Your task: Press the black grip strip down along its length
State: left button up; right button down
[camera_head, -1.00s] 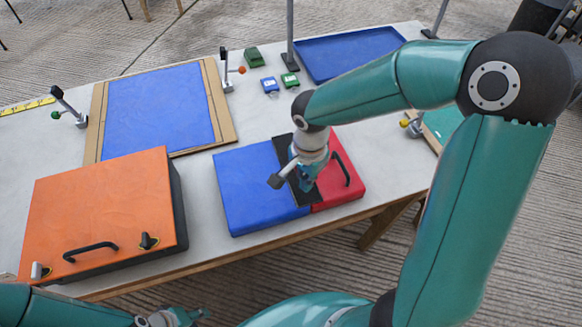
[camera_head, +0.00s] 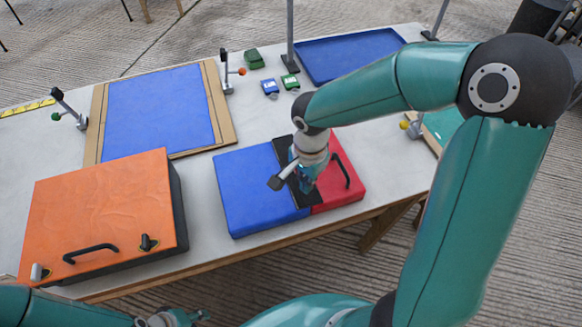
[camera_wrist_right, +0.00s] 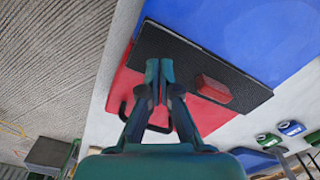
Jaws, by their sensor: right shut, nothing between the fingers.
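The black grip strip (camera_head: 281,148) lies across the seam between a blue pad (camera_head: 243,188) and a red pad (camera_head: 343,181) on the table. In the right wrist view the strip (camera_wrist_right: 165,45) runs diagonally, with a small red block (camera_wrist_right: 213,88) on it. My right gripper (camera_head: 307,186) is shut and empty, pointing down at the strip. In the wrist view its fingertips (camera_wrist_right: 159,68) are over the strip; I cannot tell whether they touch it. My wrist hides the strip's middle in the head view. My left gripper (camera_head: 192,317) shows partly at the bottom edge; its jaws are unclear.
An orange-topped box (camera_head: 105,215) with a black handle stands left of the pads. A blue sheet on a wooden board (camera_head: 227,122) lies behind it. The red pad has a black handle (camera_head: 341,170). Small blue and green items and a blue tray (camera_head: 350,55) are at the back.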

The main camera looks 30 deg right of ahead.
jog(key=shift+f+b, duration=1.05)
jog(key=shift+b, duration=0.05)
dwell(0.4)
dwell(0.4)
jog(key=shift+r+p, duration=2.1)
jog(key=shift+r, duration=0.95)
